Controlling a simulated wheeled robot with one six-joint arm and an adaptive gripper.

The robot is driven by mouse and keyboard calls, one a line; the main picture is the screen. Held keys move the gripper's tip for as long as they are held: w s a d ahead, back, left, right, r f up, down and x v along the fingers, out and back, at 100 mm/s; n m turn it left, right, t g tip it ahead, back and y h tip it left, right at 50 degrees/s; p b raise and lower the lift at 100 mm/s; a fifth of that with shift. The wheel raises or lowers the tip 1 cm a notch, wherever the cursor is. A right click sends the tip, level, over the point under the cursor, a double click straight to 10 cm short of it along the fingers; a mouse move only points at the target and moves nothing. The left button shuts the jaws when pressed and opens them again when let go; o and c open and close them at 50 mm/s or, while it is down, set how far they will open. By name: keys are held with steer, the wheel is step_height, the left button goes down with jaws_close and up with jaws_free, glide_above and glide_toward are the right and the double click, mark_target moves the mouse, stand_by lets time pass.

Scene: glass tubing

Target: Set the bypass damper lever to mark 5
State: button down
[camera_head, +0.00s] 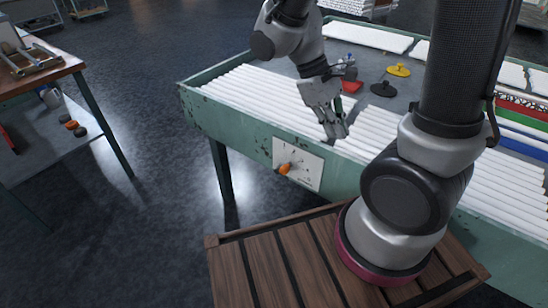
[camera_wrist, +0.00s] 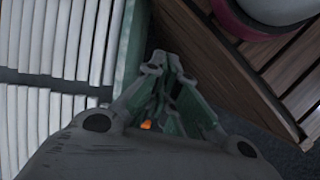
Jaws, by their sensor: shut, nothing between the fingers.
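The damper lever has an orange knob (camera_head: 285,168) and sits on a white marked plate (camera_head: 299,165) on the front side of the green bench. The knob points down and to the left of the plate; the marks are too small to read. My gripper (camera_head: 338,132) is shut and empty, above and to the right of the plate, near the bench's front edge. In the wrist view, the gripper fingers (camera_wrist: 172,75) come together, and a bit of the orange knob (camera_wrist: 146,125) shows beside them. The gripper and knob look apart in the head view.
White glass tubes (camera_head: 245,95) lie in rows along the green bench (camera_head: 225,118). Yellow (camera_head: 398,70), black (camera_head: 383,89) and red (camera_head: 352,86) items lie on its top. A wooden table (camera_head: 45,72) stands at left. The floor in front of the plate's left is clear.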

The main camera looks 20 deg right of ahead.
steer(key=s+d+r+m+t+y, duration=0.2)
steer(key=d+r+m+t, duration=0.15)
steer(key=r, duration=0.35)
steer(key=s+d+r+m+t+y, duration=0.2)
steer(key=r+t, duration=0.2)
steer(key=r, duration=0.4)
steer(key=n+g+h, duration=0.2)
steer(key=n+g, duration=0.4)
steer(key=g, duration=0.1)
glide_above(281, 172)
steer(key=w+a, duration=0.2)
steer(key=w, duration=0.3)
step_height(281, 172, down, 24)
steer(key=w+a+f, duration=0.2)
steer(key=w+f, duration=0.1)
steer(key=w, duration=0.2)
steer(key=s+d+r+x, duration=0.1)
steer(key=s+x, duration=0.1)
steer(key=x, duration=1)
steer(key=shift+s, duration=0.25)
